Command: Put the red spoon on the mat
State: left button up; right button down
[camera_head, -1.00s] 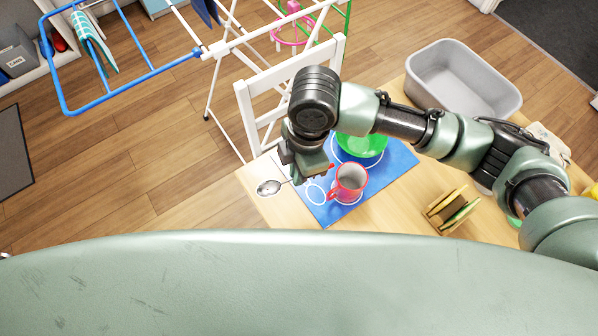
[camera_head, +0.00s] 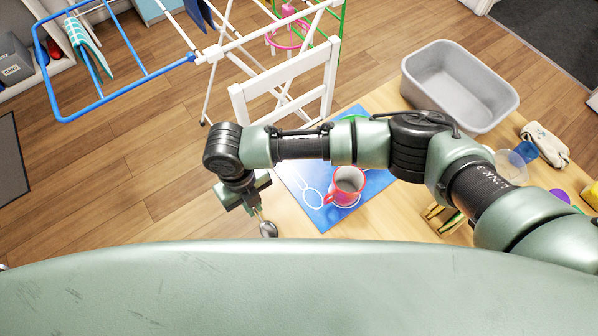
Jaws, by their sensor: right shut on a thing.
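The blue mat (camera_head: 376,184) lies on the wooden table, with white outlines printed on its left part. A red mug (camera_head: 347,185) stands on it, and a bit of a green bowl (camera_head: 352,117) shows behind my arm. My right gripper (camera_head: 253,203) is left of the mat, near the table's left edge, and is shut on the spoon (camera_head: 268,229). The spoon's silver bowl points down toward the front; its handle is mostly hidden by the gripper. I cannot tell whether the spoon touches the table. My left gripper is not in view.
A white chair (camera_head: 285,72) stands behind the table, by a drying rack (camera_head: 150,72). A grey basin (camera_head: 458,85) is at the back right. A sponge-like brown and green item (camera_head: 440,218), a clear container (camera_head: 511,166) and a cloth (camera_head: 545,145) are on the right.

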aim_at(302, 184)
jog(key=w+d, duration=0.1)
jog(key=d, duration=0.1)
jog(key=w+d+p, duration=0.1)
jog(key=w+d, duration=0.1)
jog(key=w+d+p, duration=0.1)
jog(key=w+d, duration=0.1)
jog(key=d, duration=0.1)
jog(key=shift+d+r, duration=0.1)
jog(key=shift+r, duration=0.1)
jog(key=shift+w+d+f+p, duration=0.1)
jog(key=shift+w+d+p, duration=0.3)
jog(key=shift+d, duration=0.05)
jog(key=w+d+p, duration=0.2)
jog(key=d, duration=0.1)
jog(key=shift+w+d, duration=0.15)
jog(key=shift+f, duration=0.6)
jog(key=c, duration=1.5)
grip_release()
jog(key=shift+c, duration=0.2)
jog(key=shift+r, duration=0.1)
